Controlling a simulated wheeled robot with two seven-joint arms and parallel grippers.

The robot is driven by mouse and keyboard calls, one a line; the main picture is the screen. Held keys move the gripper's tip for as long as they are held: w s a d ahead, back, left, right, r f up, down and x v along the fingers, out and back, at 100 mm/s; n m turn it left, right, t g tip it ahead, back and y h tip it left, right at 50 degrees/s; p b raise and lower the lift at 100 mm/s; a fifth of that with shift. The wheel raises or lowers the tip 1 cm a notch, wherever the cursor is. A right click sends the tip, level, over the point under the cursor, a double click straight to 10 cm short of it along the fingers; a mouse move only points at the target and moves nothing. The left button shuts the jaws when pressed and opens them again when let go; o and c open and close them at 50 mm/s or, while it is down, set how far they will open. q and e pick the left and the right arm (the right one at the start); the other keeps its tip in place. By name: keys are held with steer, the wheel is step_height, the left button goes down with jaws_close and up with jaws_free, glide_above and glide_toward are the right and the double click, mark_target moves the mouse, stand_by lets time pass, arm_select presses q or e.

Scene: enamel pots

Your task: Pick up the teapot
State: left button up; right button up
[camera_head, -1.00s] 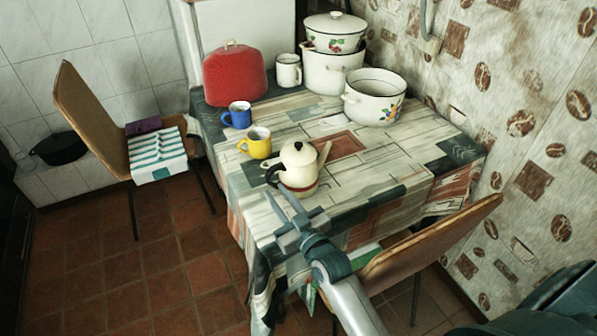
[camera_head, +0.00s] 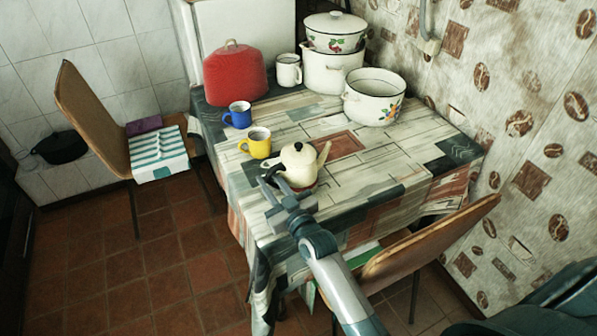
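The cream teapot (camera_head: 299,166) with a black lid knob stands upright near the front left part of the table. Its spout points right, and its dark handle is on the left side. My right gripper (camera_head: 271,182) has come in from below. Its two fingers are spread apart, at the handle on the teapot's left side. I cannot tell whether a finger touches the handle, as the fingers partly hide it. My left gripper is not in view.
A yellow mug (camera_head: 259,144) and a blue mug (camera_head: 238,115) stand behind the teapot. A red cover (camera_head: 235,75), a white mug (camera_head: 288,70) and white enamel pots (camera_head: 372,102) are farther back. A chair (camera_head: 428,243) stands at the table's front right. The table's right part (camera_head: 400,170) is clear.

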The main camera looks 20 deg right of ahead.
stand_by(0.4)
jaws_close()
steer(key=shift+a+f, duration=0.1)
stand_by(1.1)
steer(key=shift+r, duration=0.2)
